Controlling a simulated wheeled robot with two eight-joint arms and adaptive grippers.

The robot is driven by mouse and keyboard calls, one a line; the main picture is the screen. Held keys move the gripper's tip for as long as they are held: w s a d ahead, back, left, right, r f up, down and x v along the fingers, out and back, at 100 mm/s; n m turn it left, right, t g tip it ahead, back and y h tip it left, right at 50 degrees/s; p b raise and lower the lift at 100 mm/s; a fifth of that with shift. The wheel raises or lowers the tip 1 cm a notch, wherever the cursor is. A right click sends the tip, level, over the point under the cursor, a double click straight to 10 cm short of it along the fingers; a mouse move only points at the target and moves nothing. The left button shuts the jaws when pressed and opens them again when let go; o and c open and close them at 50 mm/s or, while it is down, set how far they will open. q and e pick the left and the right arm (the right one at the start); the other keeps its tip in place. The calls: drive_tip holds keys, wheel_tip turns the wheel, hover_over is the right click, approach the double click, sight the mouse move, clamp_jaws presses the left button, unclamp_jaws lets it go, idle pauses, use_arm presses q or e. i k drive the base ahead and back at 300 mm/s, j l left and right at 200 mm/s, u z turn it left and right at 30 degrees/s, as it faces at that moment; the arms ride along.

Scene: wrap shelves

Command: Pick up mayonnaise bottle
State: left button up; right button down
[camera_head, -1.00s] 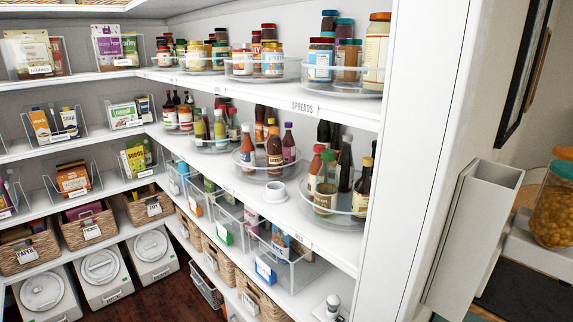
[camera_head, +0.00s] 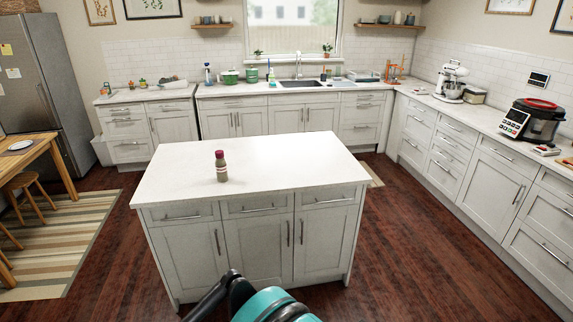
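A single bottle (camera_head: 221,168) stands upright on the white top of the kitchen island, left of its middle and near the front edge. It has a brownish-grey body and a dark red cap. Its label is too small to read, so I cannot tell if it is mayonnaise. Nothing touches it. A black and teal part of my own body shows at the bottom centre, in front of the island and well apart from the bottle. No gripper fingers show.
The island top (camera_head: 285,160) is otherwise clear. Dark wood floor (camera_head: 400,240) lies free right of the island. Counters with appliances line the back and right. A wooden table (camera_head: 38,146), a stool (camera_head: 28,183) and a striped rug (camera_head: 70,240) are at left.

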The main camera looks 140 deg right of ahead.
sight(221, 166)
drive_tip(key=z, duration=4.1)
drive_tip(key=i+j+z, duration=0.1)
drive_tip(key=i, duration=0.3)
drive_tip(key=i+j+z, duration=0.15)
drive_tip(key=i, duration=0.25)
